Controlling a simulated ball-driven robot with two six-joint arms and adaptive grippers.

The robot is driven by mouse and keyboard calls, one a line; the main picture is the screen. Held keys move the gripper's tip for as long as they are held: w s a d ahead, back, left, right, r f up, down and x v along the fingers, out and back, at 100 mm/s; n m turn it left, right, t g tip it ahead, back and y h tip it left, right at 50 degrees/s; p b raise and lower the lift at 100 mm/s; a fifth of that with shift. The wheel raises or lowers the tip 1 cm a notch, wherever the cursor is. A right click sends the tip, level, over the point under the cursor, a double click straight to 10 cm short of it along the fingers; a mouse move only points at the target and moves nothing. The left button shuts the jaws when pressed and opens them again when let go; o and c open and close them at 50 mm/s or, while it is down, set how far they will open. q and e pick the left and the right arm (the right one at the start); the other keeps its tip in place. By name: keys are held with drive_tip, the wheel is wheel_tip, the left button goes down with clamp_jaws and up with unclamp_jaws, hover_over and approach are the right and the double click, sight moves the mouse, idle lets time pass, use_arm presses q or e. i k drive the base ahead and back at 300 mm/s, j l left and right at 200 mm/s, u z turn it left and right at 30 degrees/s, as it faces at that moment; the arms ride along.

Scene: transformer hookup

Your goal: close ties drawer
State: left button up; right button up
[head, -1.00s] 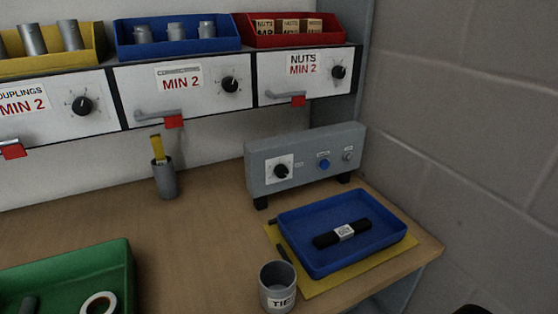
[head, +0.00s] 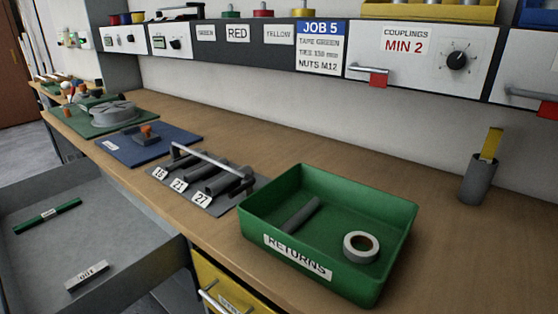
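No drawer in the head view carries a label that I can read as ties. A yellow drawer front (head: 215,283) with a metal handle (head: 215,301) shows under the bench at the bottom; its label is cut off, and I cannot tell whether it is open. Overhead, the couplings drawer (head: 425,70) has a handle with a red tag and looks shut. A job card (head: 320,48) beside it lists ties among other items. Neither of my grippers is in view.
A green returns bin (head: 252,215) holds a tape roll (head: 361,246) and a grey rod. A rack of tools (head: 205,180) and a grey cup (head: 478,182) stand on the bench.

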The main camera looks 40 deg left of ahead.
sight(142, 250)
drive_tip(key=k+j+u, duration=0.35)
drive_tip(key=k, duration=0.3)
drive_tip(key=u, duration=2.2)
